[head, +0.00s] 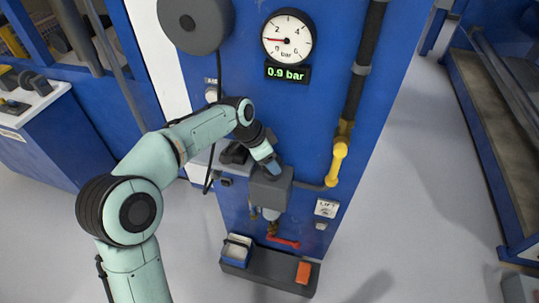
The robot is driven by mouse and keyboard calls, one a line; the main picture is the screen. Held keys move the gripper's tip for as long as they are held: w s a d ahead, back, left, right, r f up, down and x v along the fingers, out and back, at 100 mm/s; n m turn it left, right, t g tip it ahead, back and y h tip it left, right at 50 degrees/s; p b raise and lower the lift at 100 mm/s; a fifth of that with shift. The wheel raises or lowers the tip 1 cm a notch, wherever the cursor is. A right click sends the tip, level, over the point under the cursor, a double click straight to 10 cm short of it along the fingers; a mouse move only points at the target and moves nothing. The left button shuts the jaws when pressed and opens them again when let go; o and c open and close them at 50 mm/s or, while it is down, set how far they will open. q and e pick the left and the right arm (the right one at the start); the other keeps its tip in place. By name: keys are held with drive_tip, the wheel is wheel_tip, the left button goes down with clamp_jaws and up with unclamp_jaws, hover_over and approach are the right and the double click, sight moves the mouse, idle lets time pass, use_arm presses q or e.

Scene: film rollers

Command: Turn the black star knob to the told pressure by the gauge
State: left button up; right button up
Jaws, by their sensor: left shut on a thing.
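The round pressure gauge (287,38) is on the blue panel, with its red needle pointing left, below the 2. The display (287,73) under it reads 0.9 bar. My left arm reaches in to the panel from the lower left. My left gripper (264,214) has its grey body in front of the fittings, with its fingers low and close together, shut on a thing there. The black star knob cannot be made out; it seems hidden behind and between my gripper parts. The told pressure is not readable in view. My right gripper is not in view.
A yellow valve handle (338,160) sits on the pipe right of my gripper. A red lever (284,242) is below it.

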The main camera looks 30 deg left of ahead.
use_arm(q)
drive_tip(key=shift+m, duration=0.6)
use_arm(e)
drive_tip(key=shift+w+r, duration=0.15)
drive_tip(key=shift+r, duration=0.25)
use_arm(q)
drive_tip(key=o, duration=0.8)
drive_tip(key=p+v, duration=0.1)
drive_tip(key=v, duration=0.5)
drive_tip(key=p+v, duration=0.1)
drive_tip(key=v, duration=0.6)
drive_tip(key=shift+w+a+r, duration=0.15)
drive_tip(key=shift+a+r, duration=0.1)
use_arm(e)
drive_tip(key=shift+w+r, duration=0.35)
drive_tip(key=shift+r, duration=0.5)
